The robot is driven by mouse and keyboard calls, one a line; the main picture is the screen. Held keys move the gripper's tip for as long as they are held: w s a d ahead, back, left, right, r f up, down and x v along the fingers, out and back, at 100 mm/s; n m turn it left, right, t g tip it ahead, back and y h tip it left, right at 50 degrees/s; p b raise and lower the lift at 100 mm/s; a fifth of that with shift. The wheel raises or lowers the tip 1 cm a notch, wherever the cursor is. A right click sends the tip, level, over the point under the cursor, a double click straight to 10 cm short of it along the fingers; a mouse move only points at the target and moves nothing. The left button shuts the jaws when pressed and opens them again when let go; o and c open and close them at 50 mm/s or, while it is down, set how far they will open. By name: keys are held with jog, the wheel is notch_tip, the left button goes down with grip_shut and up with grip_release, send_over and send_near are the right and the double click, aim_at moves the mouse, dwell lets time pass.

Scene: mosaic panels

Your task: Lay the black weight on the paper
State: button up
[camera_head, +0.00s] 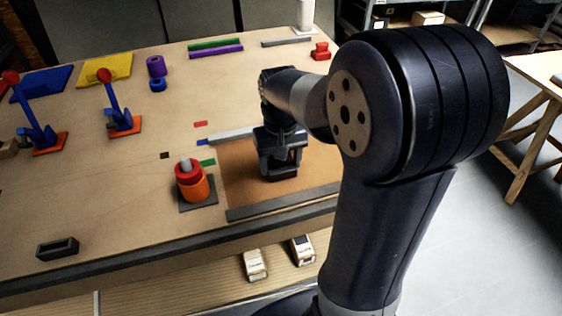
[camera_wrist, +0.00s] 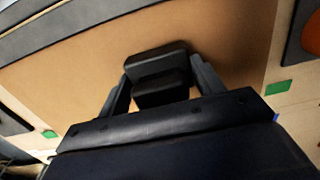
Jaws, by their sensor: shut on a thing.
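The black weight (camera_head: 283,175) is between the fingers of my gripper (camera_head: 280,165), over the brown paper (camera_head: 240,180) on the table. In the wrist view the black weight (camera_wrist: 156,66) is a dark stepped block with one finger on either side, and my gripper (camera_wrist: 160,80) is shut on it. The paper (camera_wrist: 80,75) spreads around the weight in that view. The weight is low at the paper; I cannot tell whether its underside touches it.
Grey bars lie along the paper's near edge (camera_head: 285,203) and far edge (camera_head: 230,136). A red and orange stacked piece (camera_head: 194,187) stands on a grey plate just left of the paper. A black block (camera_head: 57,248) lies at the front left. The table's middle left is mostly clear.

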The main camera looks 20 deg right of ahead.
jog(key=shift+f, duration=0.15)
jog(key=shift+f, duration=0.15)
jog(key=o, duration=1.6)
notch_tip(320, 180, up, 12)
jog(key=shift+r, duration=0.1)
